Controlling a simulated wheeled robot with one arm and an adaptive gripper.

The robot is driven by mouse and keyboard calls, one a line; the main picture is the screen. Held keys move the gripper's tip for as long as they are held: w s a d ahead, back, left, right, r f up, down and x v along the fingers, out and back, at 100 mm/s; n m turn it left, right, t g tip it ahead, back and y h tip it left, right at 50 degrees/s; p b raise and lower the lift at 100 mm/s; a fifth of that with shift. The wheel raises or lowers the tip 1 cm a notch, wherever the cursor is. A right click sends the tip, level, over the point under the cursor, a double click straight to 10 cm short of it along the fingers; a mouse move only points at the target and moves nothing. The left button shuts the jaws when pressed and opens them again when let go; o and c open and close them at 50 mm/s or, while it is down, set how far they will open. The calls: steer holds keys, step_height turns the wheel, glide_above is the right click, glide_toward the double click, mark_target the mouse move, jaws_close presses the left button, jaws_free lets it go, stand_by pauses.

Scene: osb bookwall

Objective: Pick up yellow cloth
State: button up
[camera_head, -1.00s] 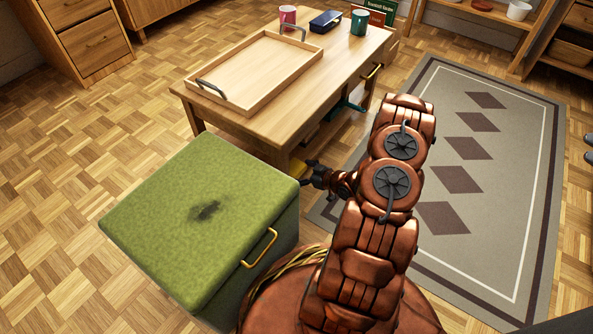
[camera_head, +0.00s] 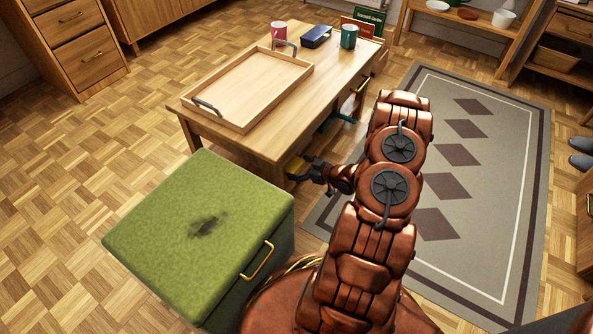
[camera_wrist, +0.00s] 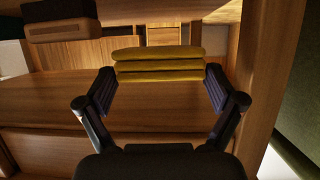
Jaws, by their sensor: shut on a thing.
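The yellow cloth (camera_wrist: 160,66) is a folded stack of layers in the wrist view, between the two fingertips of my gripper (camera_wrist: 160,90). The fingers are shut on its left and right sides. In the head view, a small yellow part of the cloth (camera_head: 296,165) shows at the tip of my gripper (camera_head: 303,170), beside the front end of the wooden table. The rest of the cloth is hidden there by the table and gripper.
The wooden table (camera_head: 262,143) carries a wooden tray (camera_head: 243,124), a pink mug (camera_head: 278,31), a dark case (camera_head: 316,36) and a green mug (camera_head: 349,37). A green-topped box (camera_head: 190,250) stands close in front. A table leg (camera_wrist: 265,75) is close right of the gripper.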

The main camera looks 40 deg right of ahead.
steer(key=w+d+p, duration=0.4)
steer(key=d, duration=1.3)
